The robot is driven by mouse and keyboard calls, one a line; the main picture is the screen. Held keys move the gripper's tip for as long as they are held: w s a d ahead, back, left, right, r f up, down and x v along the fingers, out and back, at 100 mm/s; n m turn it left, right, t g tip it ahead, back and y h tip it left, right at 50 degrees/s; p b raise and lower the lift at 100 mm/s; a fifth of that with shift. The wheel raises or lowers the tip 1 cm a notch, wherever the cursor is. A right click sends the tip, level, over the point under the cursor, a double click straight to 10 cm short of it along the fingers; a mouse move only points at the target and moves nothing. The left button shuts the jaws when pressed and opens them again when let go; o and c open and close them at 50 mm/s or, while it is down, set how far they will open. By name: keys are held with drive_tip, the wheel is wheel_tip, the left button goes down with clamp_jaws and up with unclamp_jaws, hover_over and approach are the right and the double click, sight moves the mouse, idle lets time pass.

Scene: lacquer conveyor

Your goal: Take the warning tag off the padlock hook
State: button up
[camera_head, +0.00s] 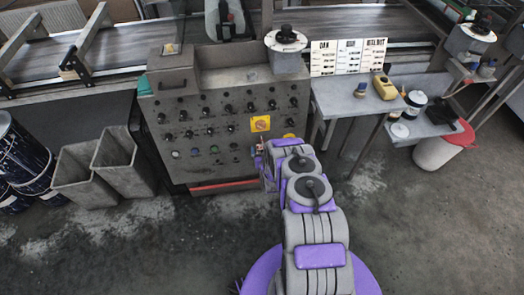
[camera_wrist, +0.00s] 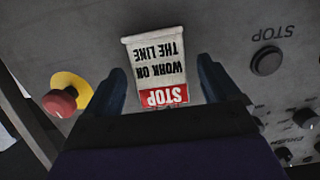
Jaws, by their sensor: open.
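The warning tag (camera_wrist: 155,62) is a white card with a red "STOP" band and the words "WORK ON THE LINE". It appears upside down in the wrist view, in front of the grey panel. My gripper (camera_wrist: 163,80) is open, with one dark finger on each side of the tag and a gap visible on both sides. The tag's lower part in the picture is partly covered by my gripper body. I cannot make out the padlock hook. In the head view my gripper (camera_head: 262,155) is at the front of the control cabinet (camera_head: 222,105), and my arm hides the tag.
A red mushroom button on a yellow base (camera_wrist: 64,98) is left of my gripper in the wrist view. A black stop button (camera_wrist: 267,60) and several knobs are to the right. A side table (camera_head: 345,100) stands right of the cabinet, and grey bins (camera_head: 120,165) stand left.

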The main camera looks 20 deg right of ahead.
drive_tip(key=shift+c, duration=0.4)
drive_tip(key=c, duration=1.1)
drive_tip(key=shift+o, duration=0.2)
drive_tip(key=shift+r, duration=0.1)
drive_tip(key=shift+r+p, duration=0.3)
drive_tip(key=shift+r, duration=0.2)
drive_tip(key=f+p+v, duration=0.1)
drive_tip(key=p+v, duration=0.1)
drive_tip(key=v, duration=0.7)
drive_tip(key=s+f+p+v, duration=0.1)
drive_tip(key=f+p+v, duration=0.1)
drive_tip(key=v, duration=0.7)
drive_tip(key=shift+p, duration=0.8)
drive_tip(key=shift+w+a, duration=0.1)
drive_tip(key=shift+a, duration=0.05)
